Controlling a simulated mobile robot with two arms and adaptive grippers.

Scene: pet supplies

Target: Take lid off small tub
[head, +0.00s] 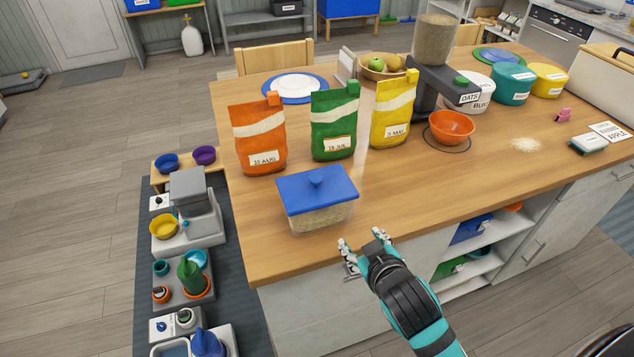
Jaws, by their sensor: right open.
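A small clear tub (320,219) with tan contents stands near the front left of the wooden table. My right gripper (362,240) is open and empty, at the table's front edge, to the right of and nearer than the tub. It is apart from the tub and the lid. My left gripper is not in view.
Orange (258,137), green (334,124) and yellow (393,112) bags stand behind the tub. An orange bowl (452,127) sits below a grain dispenser (437,40). Lidded tubs stand at the back right. The table right of my gripper is mostly clear.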

